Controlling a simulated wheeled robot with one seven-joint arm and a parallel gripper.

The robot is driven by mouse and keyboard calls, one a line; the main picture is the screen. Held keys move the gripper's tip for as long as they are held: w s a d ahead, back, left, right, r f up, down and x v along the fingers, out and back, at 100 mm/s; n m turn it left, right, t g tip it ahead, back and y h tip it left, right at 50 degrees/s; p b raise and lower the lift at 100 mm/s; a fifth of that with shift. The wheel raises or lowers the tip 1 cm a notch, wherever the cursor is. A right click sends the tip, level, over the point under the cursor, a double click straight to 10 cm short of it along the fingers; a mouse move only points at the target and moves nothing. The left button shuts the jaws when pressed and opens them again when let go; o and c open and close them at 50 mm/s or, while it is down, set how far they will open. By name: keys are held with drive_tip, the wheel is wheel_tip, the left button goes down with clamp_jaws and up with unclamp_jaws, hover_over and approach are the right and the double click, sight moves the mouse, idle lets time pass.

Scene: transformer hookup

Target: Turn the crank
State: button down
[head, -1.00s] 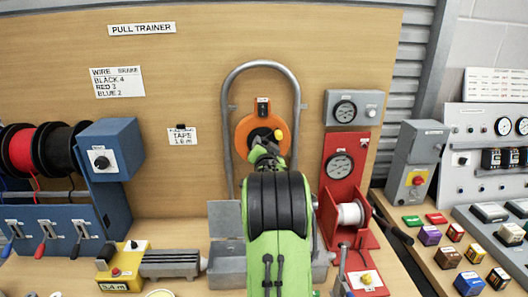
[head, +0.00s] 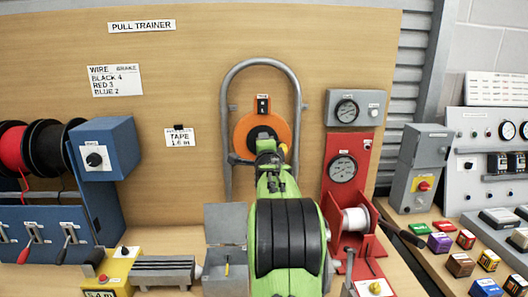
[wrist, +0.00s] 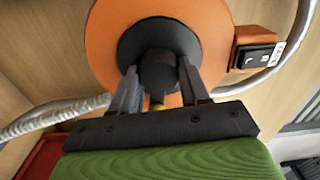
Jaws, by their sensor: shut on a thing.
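The crank is on an orange disc (head: 287,128) with a black hub, mounted on the wooden board inside a grey bent tube. A small yellow knob (head: 283,148) shows just right of my gripper (head: 267,150), low on the hub's right side. In the wrist view the orange disc (wrist: 215,22) fills the top. The fingers of my gripper (wrist: 158,72) stand on either side of the black crank part (wrist: 157,70) at the hub, shut on it. A little yellow (wrist: 157,103) shows between the fingers. My green arm hides the area below the disc.
The grey tube (head: 228,110) arches closely around the disc. A red stand with a gauge (head: 343,168) and a white spool (head: 355,220) is right of my arm. A grey open box (head: 225,265) is left of it. Wire spools (head: 50,150) and a blue box (head: 105,150) stand at the left.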

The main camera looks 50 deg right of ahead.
drive_tip(key=shift+s+d+r+m+b, duration=0.15)
drive_tip(key=shift+r+m+b, duration=0.15)
drive_tip(key=shift+m, duration=0.6)
drive_tip(key=c, duration=0.8)
unclamp_jaws()
drive_tip(key=shift+o, duration=1.2)
drive_tip(key=shift+f, duration=0.15)
drive_tip(key=shift+d+f, duration=0.1)
drive_tip(key=b+v, duration=0.1)
drive_tip(key=v, duration=1.4)
drive_tip(key=shift+s+a+b, duration=0.2)
drive_tip(key=shift+a+b, duration=0.1)
drive_tip(key=shift+b, duration=0.05)
